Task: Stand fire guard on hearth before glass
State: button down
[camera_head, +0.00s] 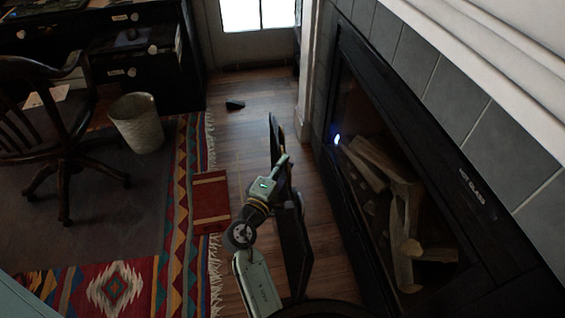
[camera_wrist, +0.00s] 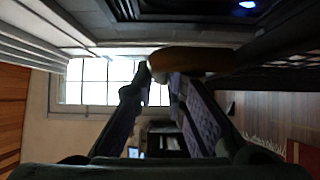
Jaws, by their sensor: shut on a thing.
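The fire guard (camera_head: 292,245) is a dark, thin upright panel in the head view, seen nearly edge-on over the wood floor left of the fireplace. My gripper (camera_head: 283,160) is at its upper part, and the arm hides some of it. In the wrist view my gripper (camera_wrist: 160,78) is shut on a rounded brown piece (camera_wrist: 195,60), seemingly the guard's handle. The fireplace glass (camera_head: 375,130) has logs behind it and stands right of the guard, with a gap between. Whether the guard touches the floor is hidden. No distinct hearth slab is clear.
A red book (camera_head: 211,202) lies on the rug's edge (camera_head: 170,240) left of my arm. A small dark object (camera_head: 235,105) lies on the floor ahead. A wastebasket (camera_head: 136,122) and chair (camera_head: 50,120) stand left. Wood floor (camera_head: 325,240) is clear before the fireplace.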

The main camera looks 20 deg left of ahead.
jog(key=shift+r, duration=0.25)
jog(key=c, duration=2.1)
grip_release()
jog(key=shift+f, duration=0.35)
jog(key=o, duration=0.5)
jog(key=shift+c, duration=0.2)
jog(key=s+b, duration=0.3)
jog(key=s, duration=0.9)
jog(key=shift+a, duration=0.15)
jog(key=shift+r, duration=0.1)
